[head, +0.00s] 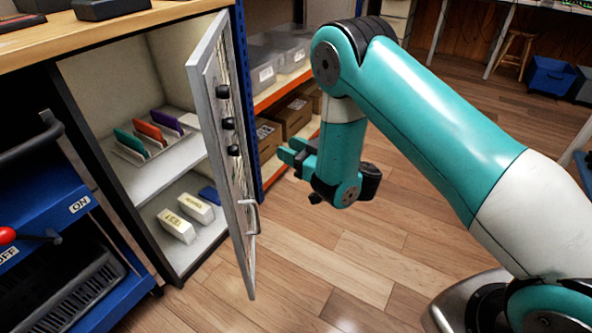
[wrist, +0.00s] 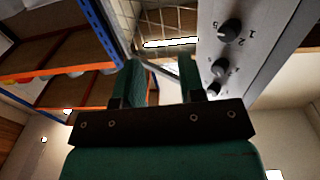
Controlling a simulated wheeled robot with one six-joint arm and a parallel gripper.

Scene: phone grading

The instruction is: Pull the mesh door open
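The mesh door (head: 205,110) of the cabinet stands swung open, seen nearly edge-on in the head view. Its pale metal frame carries several black dials (head: 228,123), and a metal handle (head: 252,215) sits low on its outer side. In the wrist view the dial strip (wrist: 250,45) is at the upper right, with wire mesh (wrist: 165,18) beside it. My gripper (head: 290,151) is right of the door and higher than the handle, apparently clear of both. Its teal fingers (wrist: 163,78) are apart with nothing visibly held.
Inside the cabinet, coloured upright items (head: 148,132) fill the upper shelf and white labelled boxes (head: 176,226) the lower. A blue machine (head: 75,215) stands at left. A rack with orange shelves (head: 285,88) is behind the door. Wooden floor (head: 290,285) is open in front.

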